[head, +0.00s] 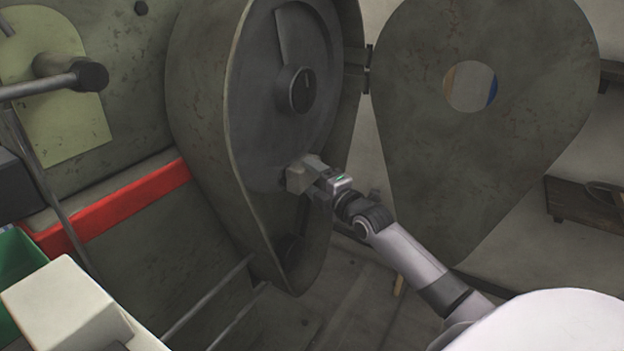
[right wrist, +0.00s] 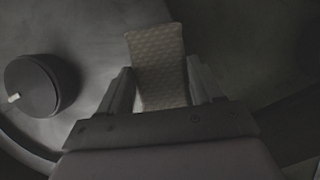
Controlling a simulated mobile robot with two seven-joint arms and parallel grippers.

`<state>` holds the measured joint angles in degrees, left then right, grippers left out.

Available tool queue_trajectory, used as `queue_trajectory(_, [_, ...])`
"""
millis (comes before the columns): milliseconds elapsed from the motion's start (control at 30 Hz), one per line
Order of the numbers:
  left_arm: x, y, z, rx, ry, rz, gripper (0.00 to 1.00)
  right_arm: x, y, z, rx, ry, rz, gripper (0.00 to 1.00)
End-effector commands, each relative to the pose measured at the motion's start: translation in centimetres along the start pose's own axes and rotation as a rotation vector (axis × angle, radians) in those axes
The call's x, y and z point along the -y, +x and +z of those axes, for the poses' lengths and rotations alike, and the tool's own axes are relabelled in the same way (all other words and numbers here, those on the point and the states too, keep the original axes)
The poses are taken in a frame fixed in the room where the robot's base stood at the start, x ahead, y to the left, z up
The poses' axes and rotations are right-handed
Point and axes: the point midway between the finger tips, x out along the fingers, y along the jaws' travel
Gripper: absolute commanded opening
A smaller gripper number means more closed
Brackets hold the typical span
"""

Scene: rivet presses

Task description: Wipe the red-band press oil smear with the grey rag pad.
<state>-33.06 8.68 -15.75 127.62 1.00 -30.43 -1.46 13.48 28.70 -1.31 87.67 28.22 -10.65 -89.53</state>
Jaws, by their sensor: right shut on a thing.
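My right gripper (head: 312,178) reaches into the open housing of the red-band press (head: 240,130). It is shut on the grey rag pad (head: 298,179), a small block held against or just in front of the dark inner face. In the right wrist view the textured pad (right wrist: 157,62) sits between the two fingers. The red band (head: 120,205) runs along the press body at left. I cannot make out the oil smear clearly; the pad and gripper may cover it. My left gripper is not in view.
A black round knob (head: 296,90) sits on the inner face above the pad; it shows in the right wrist view (right wrist: 42,85). The teardrop cover (head: 470,150) hangs open on its hinge at right. A bar with a dark end (head: 92,76) juts in at left. A green bin (head: 20,262) stands lower left.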

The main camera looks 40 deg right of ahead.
Motion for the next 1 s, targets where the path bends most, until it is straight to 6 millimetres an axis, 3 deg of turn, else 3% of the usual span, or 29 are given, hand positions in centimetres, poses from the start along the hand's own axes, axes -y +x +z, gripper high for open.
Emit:
queue_trajectory(33, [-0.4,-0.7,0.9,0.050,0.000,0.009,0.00,-0.2,-0.1,-0.6,-0.003,0.004,-0.002,0.41])
queue_trajectory(300, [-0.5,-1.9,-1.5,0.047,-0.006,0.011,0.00,-0.4,-1.2,-2.8,-0.003,0.004,-0.003,0.41])
queue_trajectory(600, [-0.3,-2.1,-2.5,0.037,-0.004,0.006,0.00,-0.2,-1.7,-3.8,-0.002,0.002,-0.002,0.41])
queue_trajectory(1000, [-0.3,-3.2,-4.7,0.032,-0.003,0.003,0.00,-0.2,-2.7,-6.8,-0.002,0.003,-0.002,0.41])
